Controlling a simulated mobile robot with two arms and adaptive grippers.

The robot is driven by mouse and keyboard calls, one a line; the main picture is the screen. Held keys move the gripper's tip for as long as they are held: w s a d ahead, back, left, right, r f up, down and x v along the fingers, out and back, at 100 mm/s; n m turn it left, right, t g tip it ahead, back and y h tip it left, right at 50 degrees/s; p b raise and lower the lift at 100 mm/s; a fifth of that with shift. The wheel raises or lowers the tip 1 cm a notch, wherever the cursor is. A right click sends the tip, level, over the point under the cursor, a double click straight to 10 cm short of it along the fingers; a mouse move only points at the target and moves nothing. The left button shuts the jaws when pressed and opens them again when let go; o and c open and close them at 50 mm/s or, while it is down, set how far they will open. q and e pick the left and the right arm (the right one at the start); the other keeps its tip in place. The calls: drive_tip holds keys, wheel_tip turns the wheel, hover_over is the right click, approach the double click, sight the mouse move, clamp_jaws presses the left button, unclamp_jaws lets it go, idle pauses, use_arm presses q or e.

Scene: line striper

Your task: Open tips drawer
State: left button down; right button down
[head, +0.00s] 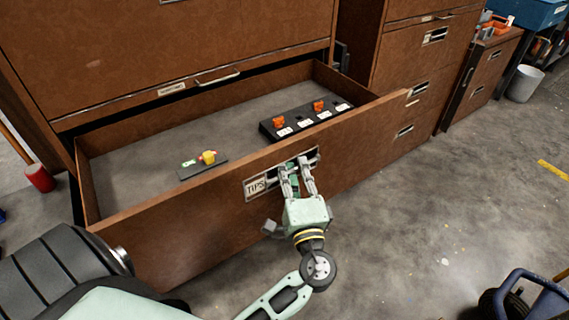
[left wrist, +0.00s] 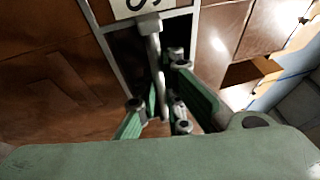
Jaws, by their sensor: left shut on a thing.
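The tips drawer (head: 215,208) is a wide brown drawer with a "TIPS" label (head: 256,186) on its front. It stands pulled out from the cabinet, and its grey floor shows. My left gripper (head: 298,170) is at the drawer's handle, right of the label, and is shut on it. In the left wrist view, my gripper's fingers are around the metal handle bar (left wrist: 153,60), below the label. My right gripper does not show.
Inside the drawer lie a black holder (head: 305,122) with orange tips and a small plate with a yellow tip (head: 208,157). Other brown cabinets (head: 420,60) stand at the right. A white bucket (head: 525,84) stands beyond them. The floor (head: 430,215) right of my arm is mostly clear.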

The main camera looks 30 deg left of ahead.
use_arm(q)
drive_tip(key=c, duration=2.2)
unclamp_jaws()
drive_tip(key=shift+w+a+f, duration=0.1)
drive_tip(key=shift+a+f, duration=0.05)
drive_tip(key=shift+a, duration=0.25)
drive_tip(key=v, duration=1.2)
drive_tip(key=shift+d, duration=0.1)
drive_tip(key=shift+f, duration=0.15)
drive_tip(key=s+f+m+g+h, duration=0.1)
drive_tip(key=s+f+g+h, duration=0.15)
drive_tip(key=f, duration=0.95)
drive_tip(key=s+f+m+g+h, duration=0.1)
drive_tip(key=f+g+h, duration=0.15)
drive_tip(key=f, duration=0.85)
drive_tip(key=s+f+m+g+h, duration=0.1)
drive_tip(key=s+f+h, duration=0.15)
drive_tip(key=f, duration=0.95)
drive_tip(key=s+a+f+n+g+h, duration=0.1)
drive_tip(key=s+f+n+g+h, duration=0.1)
drive_tip(key=s+f, duration=0.4)
drive_tip(key=s+a+f+n+g+h, duration=0.1)
drive_tip(key=s+f+n, duration=0.4)
drive_tip(key=s, duration=0.7)
drive_tip(key=s+a+f+n+g+h+p, duration=0.1)
drive_tip(key=s+f+n+g+h, duration=0.2)
drive_tip(key=s+f, duration=0.6)
drive_tip(key=shift+s+a+f+n+g, duration=0.15)
drive_tip(key=shift+s+f+n+g, duration=0.15)
drive_tip(key=shift+g, duration=0.4)
